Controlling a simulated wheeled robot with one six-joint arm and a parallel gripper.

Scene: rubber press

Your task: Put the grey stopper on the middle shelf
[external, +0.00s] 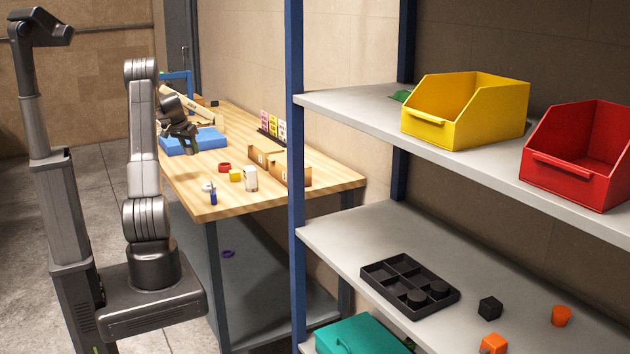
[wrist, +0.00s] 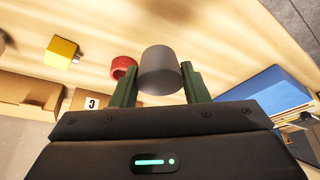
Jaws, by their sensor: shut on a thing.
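The grey stopper (wrist: 160,72) is a plain grey cylinder. In the wrist view it sits between the two dark green fingers of my gripper (wrist: 161,84), which is shut on it. In the external view my gripper (external: 188,142) is over the far part of the wooden table, by the blue tray; the stopper cannot be made out there. The shelf rack stands at right. Its middle shelf (external: 350,228), a grey board below the one with the bins, is well away from my gripper.
The middle shelf carries a black divided tray (external: 378,272), a black cube (external: 490,308) and orange pieces (external: 561,316). Yellow (external: 465,110) and red (external: 580,155) bins stand above. A blue post (external: 294,150) stands between table and shelf. Cardboard boxes (external: 292,168) are on the table.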

